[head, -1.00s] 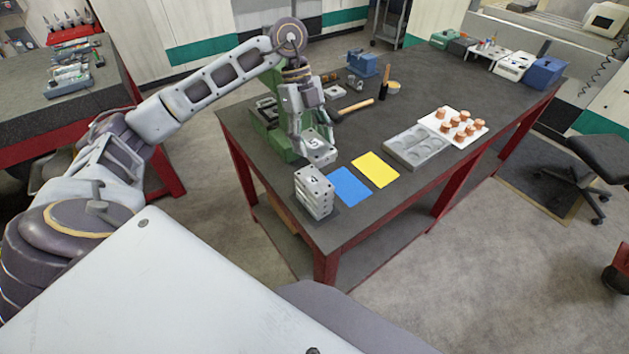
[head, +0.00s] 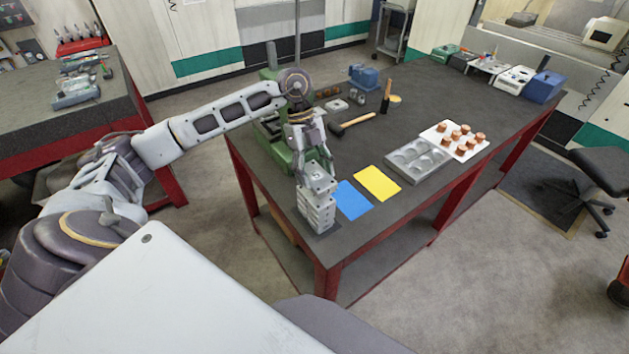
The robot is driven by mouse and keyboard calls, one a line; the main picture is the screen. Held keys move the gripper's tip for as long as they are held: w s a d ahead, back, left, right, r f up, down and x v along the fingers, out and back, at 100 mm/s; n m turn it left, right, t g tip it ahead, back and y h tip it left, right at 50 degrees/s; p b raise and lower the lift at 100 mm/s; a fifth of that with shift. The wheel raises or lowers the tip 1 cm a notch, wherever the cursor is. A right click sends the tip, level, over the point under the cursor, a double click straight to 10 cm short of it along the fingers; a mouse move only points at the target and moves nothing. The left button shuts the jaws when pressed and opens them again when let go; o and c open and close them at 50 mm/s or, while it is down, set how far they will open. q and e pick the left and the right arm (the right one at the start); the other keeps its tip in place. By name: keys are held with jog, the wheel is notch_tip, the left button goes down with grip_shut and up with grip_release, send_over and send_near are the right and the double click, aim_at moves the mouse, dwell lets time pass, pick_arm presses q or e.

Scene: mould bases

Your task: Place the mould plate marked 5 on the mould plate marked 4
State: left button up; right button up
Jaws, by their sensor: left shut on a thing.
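The grey mould plate marked 5 (head: 318,179) is in my left gripper (head: 314,167), at the front left corner of the table. It is directly above the stack of grey mould plates, whose top one is the mould plate marked 4 (head: 318,200). The held plate looks level and roughly lined up with the stack. I cannot tell whether it touches the stack or a thin gap is left. The number on the stack's top plate is now hidden by the held plate. My right gripper is not in view.
A blue sheet (head: 352,200) and a yellow sheet (head: 377,182) lie right of the stack. Further right are a grey tray with round hollows (head: 414,160) and a white board with copper pieces (head: 440,140). A green machine (head: 292,150) and a hammer (head: 350,124) are behind. The table edge is close in front.

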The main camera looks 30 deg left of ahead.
aim_at(315, 182)
pick_arm(q)
jog(key=shift+f, duration=0.15)
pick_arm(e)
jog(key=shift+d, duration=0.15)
pick_arm(q)
jog(key=shift+f, duration=1.05)
jog(key=shift+f+p, duration=0.3)
jog(key=shift+f, duration=0.4)
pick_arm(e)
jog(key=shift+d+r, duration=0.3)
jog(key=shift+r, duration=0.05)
pick_arm(q)
jog(key=shift+f, duration=0.15)
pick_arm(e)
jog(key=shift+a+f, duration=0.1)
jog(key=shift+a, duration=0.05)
pick_arm(q)
jog(key=o, duration=1.4)
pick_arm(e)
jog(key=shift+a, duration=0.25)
